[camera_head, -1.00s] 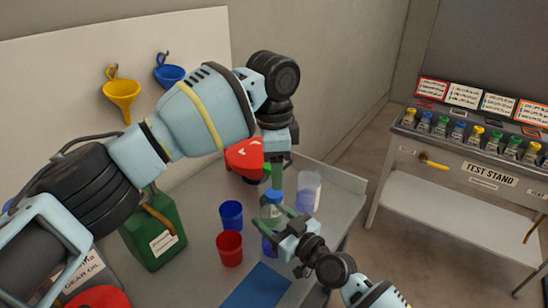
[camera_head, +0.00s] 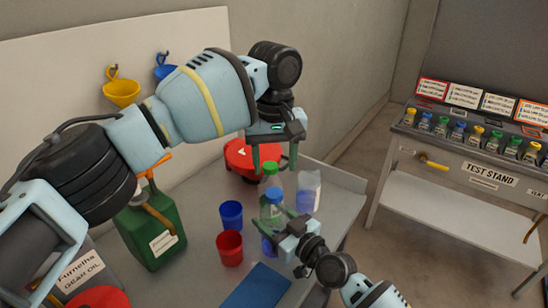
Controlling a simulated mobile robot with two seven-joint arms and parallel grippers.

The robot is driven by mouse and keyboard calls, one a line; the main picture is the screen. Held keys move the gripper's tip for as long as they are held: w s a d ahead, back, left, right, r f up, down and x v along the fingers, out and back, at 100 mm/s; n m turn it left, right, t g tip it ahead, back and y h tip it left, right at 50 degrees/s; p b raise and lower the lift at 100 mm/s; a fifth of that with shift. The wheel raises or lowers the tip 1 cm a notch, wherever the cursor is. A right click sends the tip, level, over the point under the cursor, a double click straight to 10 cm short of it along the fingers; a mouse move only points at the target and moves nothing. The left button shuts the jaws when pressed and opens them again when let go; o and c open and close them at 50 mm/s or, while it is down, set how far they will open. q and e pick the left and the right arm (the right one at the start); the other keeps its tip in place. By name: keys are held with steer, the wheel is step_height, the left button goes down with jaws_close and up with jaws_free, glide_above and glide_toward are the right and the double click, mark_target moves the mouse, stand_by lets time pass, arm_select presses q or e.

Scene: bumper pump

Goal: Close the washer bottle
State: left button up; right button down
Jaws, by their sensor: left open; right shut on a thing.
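A clear bottle (camera_head: 270,213) with a blue cap (camera_head: 273,195) on top and blue liquid low inside stands upright near the table's right side. My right gripper (camera_head: 275,228) is shut on this bottle's body from the front right. My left gripper (camera_head: 274,164) is open above and behind the blue cap, fingers pointing down and apart from it. Whether the cap is fully seated cannot be told. A bottle with a green cap (camera_head: 270,168) stands just behind, partly hidden, below the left fingers.
A clear container with bluish contents (camera_head: 308,192) stands close on the right. Blue (camera_head: 231,214) and red (camera_head: 229,249) cups, a green jug (camera_head: 155,235), a red object (camera_head: 240,155) and a blue mat (camera_head: 256,288) occupy the grey table. The test stand (camera_head: 465,165) is away right.

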mark_target(274, 192)
arm_select(q)
steer(key=n, duration=0.4)
steer(key=shift+a+r+n, duration=0.1)
steer(key=shift+r+n, duration=0.1)
steer(key=shift+n, duration=0.2)
steer(key=shift+f, duration=0.1)
steer(key=shift+f, duration=3.95)
steer(key=shift+c, duration=0.3)
